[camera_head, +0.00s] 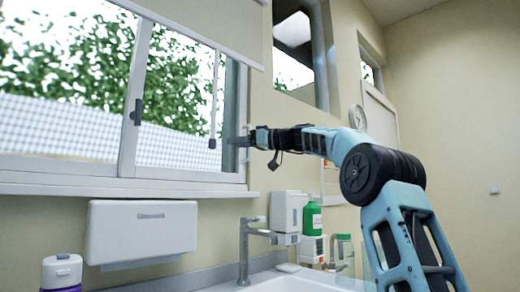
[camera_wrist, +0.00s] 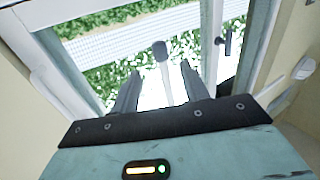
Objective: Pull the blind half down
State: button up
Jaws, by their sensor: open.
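The blind (camera_head: 205,22) is a pale sheet at the top of the window, with its lower edge above most of the glass. Its pull cord (camera_head: 214,95) hangs down in front of the right pane and ends in a dark knob (camera_head: 212,143). My gripper (camera_head: 233,141) is at the right side of the window, just right of the knob. In the wrist view my gripper (camera_wrist: 158,88) is open, and the cord (camera_wrist: 167,80) with its knob (camera_wrist: 159,48) shows between the two fingers. I cannot tell whether a finger touches it.
The window frame (camera_head: 130,100) and its sill (camera_head: 120,187) are close to my gripper. Below are a white dispenser (camera_head: 142,230), a tap (camera_head: 245,245), a green bottle (camera_head: 312,215) and a sink (camera_head: 290,284). A purple bottle (camera_head: 62,272) stands at lower left.

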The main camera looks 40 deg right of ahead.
jog(key=b+v, duration=0.1)
jog(key=v, duration=0.6)
jog(key=shift+s, duration=0.2)
jog(key=shift+d, duration=0.1)
